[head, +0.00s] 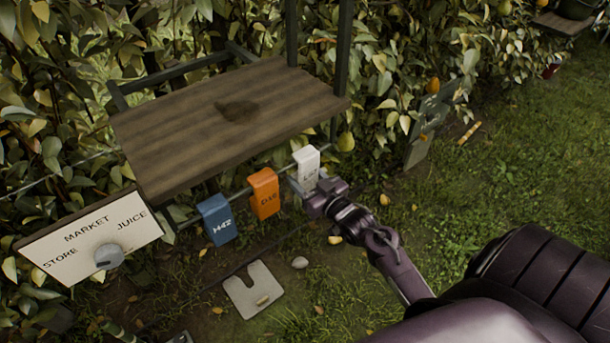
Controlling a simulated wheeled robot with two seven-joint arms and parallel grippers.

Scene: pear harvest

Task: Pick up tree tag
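Three tags hang on a thin rail under a wooden shelf (185,135). They are a blue tag (217,222) marked H42, an orange tag (264,190) with dark lettering, and a white tag (306,160) at the right end. My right gripper (306,185) is at the lower part of the white tag, and its fingers overlap the tag's lower end. I cannot tell whether the fingers are closed on it. The white tag's bottom edge is partly hidden by the gripper. My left gripper is out of view.
A sign (90,236) reading STORE, MARKET and JUICE, with a round grey knob (109,256), stands at the left. A pale notched plate (241,295) lies on the ground. Leafy hedge is behind the shelf. Open grass (510,170) extends to the right.

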